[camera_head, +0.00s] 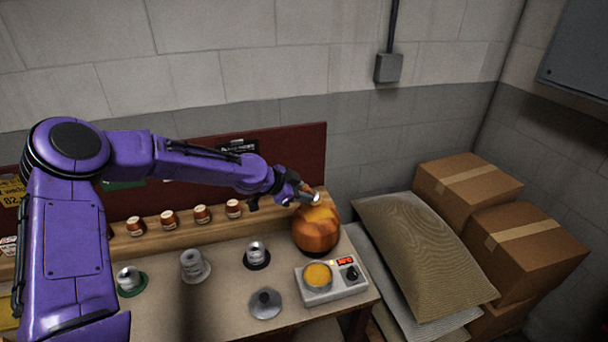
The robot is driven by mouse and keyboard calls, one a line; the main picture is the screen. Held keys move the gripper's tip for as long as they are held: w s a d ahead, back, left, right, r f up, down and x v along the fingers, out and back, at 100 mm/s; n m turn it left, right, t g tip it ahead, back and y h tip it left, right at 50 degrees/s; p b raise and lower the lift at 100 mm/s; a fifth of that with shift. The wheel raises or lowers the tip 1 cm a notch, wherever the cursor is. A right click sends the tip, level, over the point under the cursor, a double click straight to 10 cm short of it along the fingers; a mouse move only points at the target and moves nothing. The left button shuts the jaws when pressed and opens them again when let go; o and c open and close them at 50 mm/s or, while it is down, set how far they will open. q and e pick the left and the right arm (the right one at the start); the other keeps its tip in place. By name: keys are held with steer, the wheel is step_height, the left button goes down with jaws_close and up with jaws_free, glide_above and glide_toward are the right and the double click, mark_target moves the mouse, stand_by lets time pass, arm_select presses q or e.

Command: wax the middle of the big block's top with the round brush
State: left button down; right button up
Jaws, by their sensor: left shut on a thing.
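The big block (316,238) is a rounded brown wooden form at the back right of the table. A yellowish, waxy-looking patch (322,213) shows on its top. My left gripper (303,195) is just above the block's top and is shut on the round brush (316,197). The brush is small and mostly hidden by the gripper, so I cannot tell if its bristles touch the block. The wax pot (318,275), full of yellow wax, sits in a grey heater (335,289) with a red lit display, in front of the block. My right gripper is out of view.
Several small brown blocks (201,213) stand on the ledge at the back. Metal pieces (193,265) and a grey cone-like piece (265,303) stand on the table (230,325). Sacks (420,250) and cardboard boxes (525,245) are stacked to the right.

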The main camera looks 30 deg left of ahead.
arm_select(q)
steer(key=shift+r+p, duration=1.7)
steer(key=shift+r, duration=1)
